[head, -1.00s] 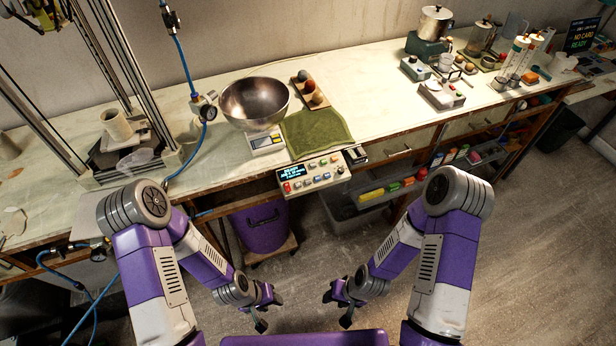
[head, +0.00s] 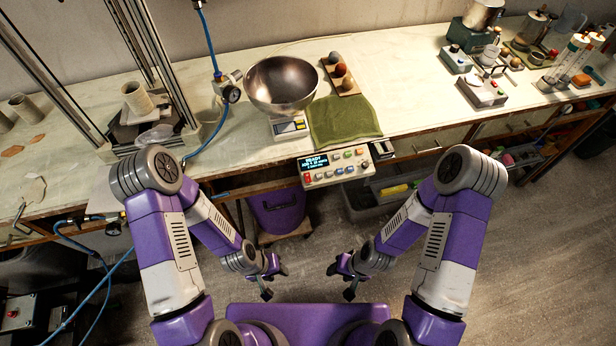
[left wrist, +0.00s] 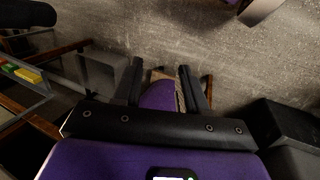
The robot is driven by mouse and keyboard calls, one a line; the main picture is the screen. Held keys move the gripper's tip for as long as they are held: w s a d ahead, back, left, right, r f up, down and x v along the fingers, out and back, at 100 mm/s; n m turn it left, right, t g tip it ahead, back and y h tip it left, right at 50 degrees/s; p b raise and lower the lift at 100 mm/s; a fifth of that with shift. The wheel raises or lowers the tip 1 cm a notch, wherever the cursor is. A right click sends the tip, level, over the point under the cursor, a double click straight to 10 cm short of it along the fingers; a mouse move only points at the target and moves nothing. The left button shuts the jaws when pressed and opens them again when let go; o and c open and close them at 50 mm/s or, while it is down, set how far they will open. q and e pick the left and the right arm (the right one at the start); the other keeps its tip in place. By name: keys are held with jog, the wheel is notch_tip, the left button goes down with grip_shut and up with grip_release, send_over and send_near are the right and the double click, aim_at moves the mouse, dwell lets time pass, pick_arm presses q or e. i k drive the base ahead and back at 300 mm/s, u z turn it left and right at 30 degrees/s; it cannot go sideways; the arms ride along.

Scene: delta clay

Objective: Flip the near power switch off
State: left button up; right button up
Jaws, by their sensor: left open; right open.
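No switch can be made out for certain as the near power switch. A control panel (head: 335,166) with a lit display and coloured buttons sits at the bench's front edge. A grey box (head: 483,91) with small controls stands on the bench at right, and a smaller box with a knob (head: 457,60) stands behind it. My left gripper (head: 275,281) is open and empty, low in front of the bench; its fingers also show in the left wrist view (left wrist: 162,80). My right gripper (head: 340,282) is open and empty beside it. Both are apart from the panel and boxes.
A metal bowl (head: 281,84) rests on a scale (head: 289,127), beside a green cloth (head: 343,122). A purple bin (head: 277,212) stands under the bench. A dark box with a red button (head: 14,314) is at lower left. The floor at right is clear.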

aim_at(307, 177)
jog(key=k, duration=1.3)
jog(key=z, duration=0.85)
jog(key=i, duration=0.7)
jog(key=z, duration=0.55)
jog(key=i, duration=0.75)
jog(key=u, duration=1)
jog(key=i, duration=0.4)
jog(key=u, duration=0.45)
